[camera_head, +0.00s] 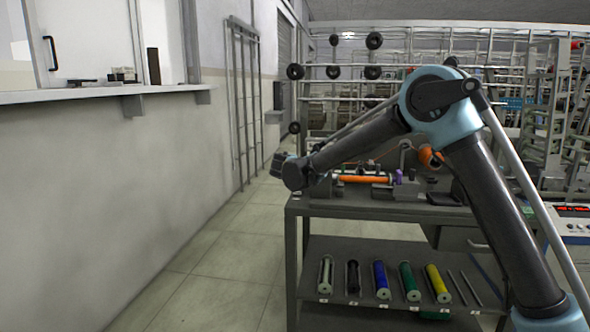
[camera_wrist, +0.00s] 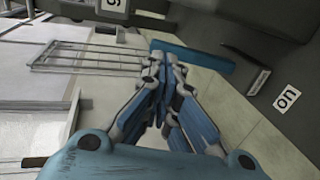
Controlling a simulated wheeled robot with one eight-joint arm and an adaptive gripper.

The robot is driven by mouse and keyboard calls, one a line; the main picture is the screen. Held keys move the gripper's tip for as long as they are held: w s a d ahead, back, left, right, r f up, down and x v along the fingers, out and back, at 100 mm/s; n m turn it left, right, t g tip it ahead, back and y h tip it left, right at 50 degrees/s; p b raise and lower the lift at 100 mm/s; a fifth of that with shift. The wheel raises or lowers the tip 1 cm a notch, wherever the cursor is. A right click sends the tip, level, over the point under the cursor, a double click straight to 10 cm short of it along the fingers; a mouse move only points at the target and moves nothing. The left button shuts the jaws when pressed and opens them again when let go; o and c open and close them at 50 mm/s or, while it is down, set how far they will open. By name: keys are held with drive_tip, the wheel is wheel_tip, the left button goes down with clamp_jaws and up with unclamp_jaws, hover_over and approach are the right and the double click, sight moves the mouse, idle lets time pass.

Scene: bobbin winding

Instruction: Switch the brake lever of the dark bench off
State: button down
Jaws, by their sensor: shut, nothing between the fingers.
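The dark bench (camera_head: 297,250) stands in the middle of the head view, with my arm reaching across above it. My gripper (camera_head: 280,162) is off the bench's left end, small and partly hidden by my wrist. In the wrist view my gripper (camera_wrist: 167,62) is shut and empty. A flat blue bar (camera_wrist: 205,60), perhaps the brake lever, lies by the fingertips; I cannot tell whether they touch. A white "on" label (camera_wrist: 287,99) is on the dark surface right of it. Another label (camera_wrist: 114,5) is cut off at the top. I cannot make out the lever in the head view.
An orange bobbin (camera_head: 362,179) lies on the bench top. A wall with a counter (camera_head: 110,95) is at the left. Open floor (camera_head: 225,255) lies between wall and bench. Racks fill the back.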

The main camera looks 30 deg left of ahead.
drive_tip(key=v, duration=1.1)
drive_tip(key=shift+r, duration=0.45)
drive_tip(key=shift+w+d, duration=0.1)
drive_tip(key=shift+w, duration=0.1)
